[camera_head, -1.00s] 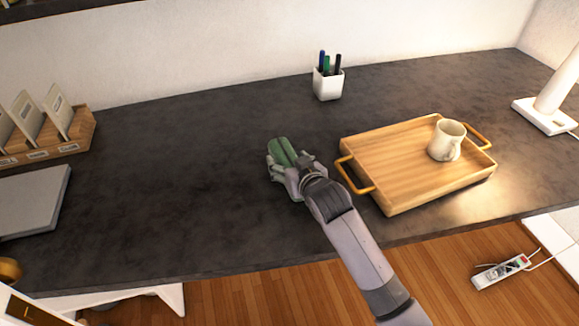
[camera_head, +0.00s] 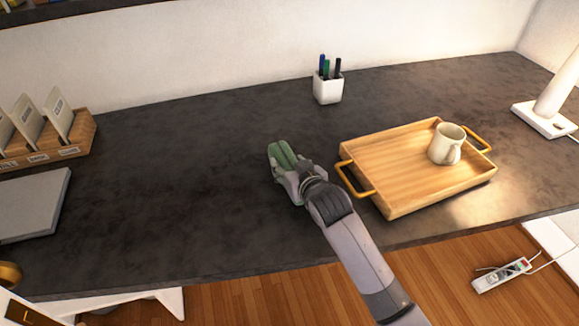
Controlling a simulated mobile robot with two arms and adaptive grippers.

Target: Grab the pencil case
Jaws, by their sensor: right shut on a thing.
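A green pencil case (camera_head: 284,152) is in the middle of the dark desk in the head view. My right gripper (camera_head: 286,168) is shut on it, with the fingers at its near part. The near end of the case is partly hidden by the gripper. I cannot tell whether the case touches the desk or is slightly above it. My left gripper is not in view.
A wooden tray (camera_head: 395,165) with a white mug (camera_head: 447,145) stands close to the right of my gripper. A white pen cup (camera_head: 328,88) stands behind. A card holder (camera_head: 45,150) and grey laptop (camera_head: 32,203) are at left. The desk's left middle is clear.

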